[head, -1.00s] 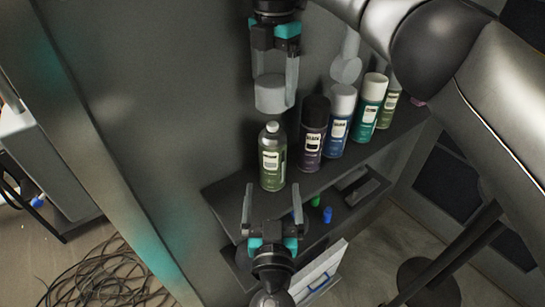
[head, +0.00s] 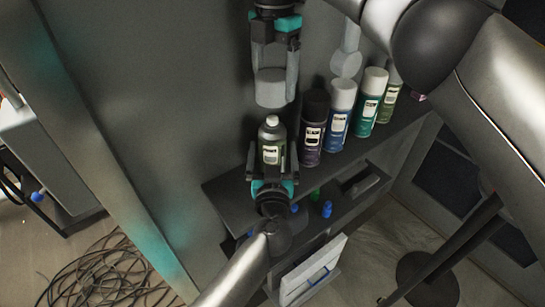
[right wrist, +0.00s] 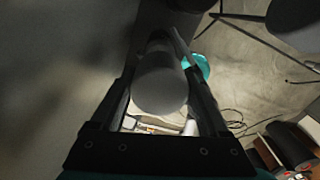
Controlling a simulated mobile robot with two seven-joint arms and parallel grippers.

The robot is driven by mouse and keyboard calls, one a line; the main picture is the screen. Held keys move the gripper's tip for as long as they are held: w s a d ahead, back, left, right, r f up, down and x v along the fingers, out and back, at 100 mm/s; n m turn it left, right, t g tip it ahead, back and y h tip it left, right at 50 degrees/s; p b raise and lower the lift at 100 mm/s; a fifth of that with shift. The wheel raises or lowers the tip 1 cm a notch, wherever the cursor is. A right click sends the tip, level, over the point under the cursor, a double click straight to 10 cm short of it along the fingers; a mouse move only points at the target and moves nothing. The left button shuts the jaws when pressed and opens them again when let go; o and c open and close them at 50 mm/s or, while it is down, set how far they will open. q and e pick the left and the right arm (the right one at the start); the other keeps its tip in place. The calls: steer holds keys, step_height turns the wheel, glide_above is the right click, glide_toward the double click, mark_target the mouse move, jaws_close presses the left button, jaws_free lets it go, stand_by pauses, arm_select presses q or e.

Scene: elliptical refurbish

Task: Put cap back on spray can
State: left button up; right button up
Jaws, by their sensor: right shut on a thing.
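The cap also fills the middle of the right wrist view (right wrist: 160,88), hiding much of what lies beyond. My left gripper (head: 272,158) reaches in from below, its fingers apart on either side of the can's lower body. I cannot tell whether the fingers touch the can.
To the right stand a dark can (head: 313,130), a blue can (head: 338,118), a teal can (head: 369,100) and another green can (head: 390,98), close beside the working area. The shelf (head: 228,190) is bare to the left. Small blue and green objects (head: 327,209) lie on the lower level.

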arm_select(q)
steer(key=shift+w, duration=0.45)
jaws_close()
stand_by(0.6)
